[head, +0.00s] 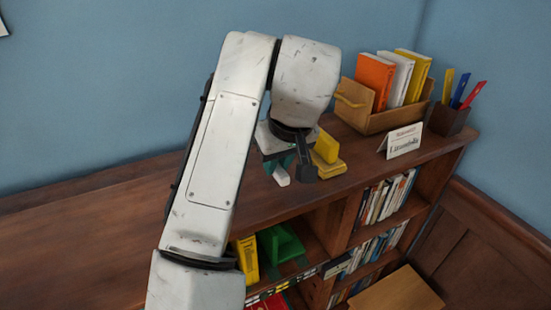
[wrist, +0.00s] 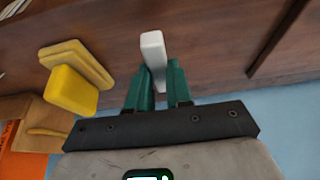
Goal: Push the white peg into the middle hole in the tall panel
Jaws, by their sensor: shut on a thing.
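My gripper (head: 278,163) is over the bookcase top in the head view, partly hidden by my arm. In the wrist view its two green fingers (wrist: 160,75) are shut on the white peg (wrist: 153,47), which sticks out past the fingertips. The peg's end (head: 282,177) also shows below the fingers in the head view. A yellow stand with an upright plate (head: 326,146) is just right of the gripper; it shows at left in the wrist view (wrist: 72,90). It is apart from the peg. I see no holes in it, and cannot tell whether it is the tall panel.
A wooden box (head: 390,121) of books, a pen cup (head: 447,119) and a white sign card (head: 404,141) stand on the bookcase top at right. A green stand (head: 282,246) and a yellow item (head: 246,258) are on the shelf below. The top's left part is clear.

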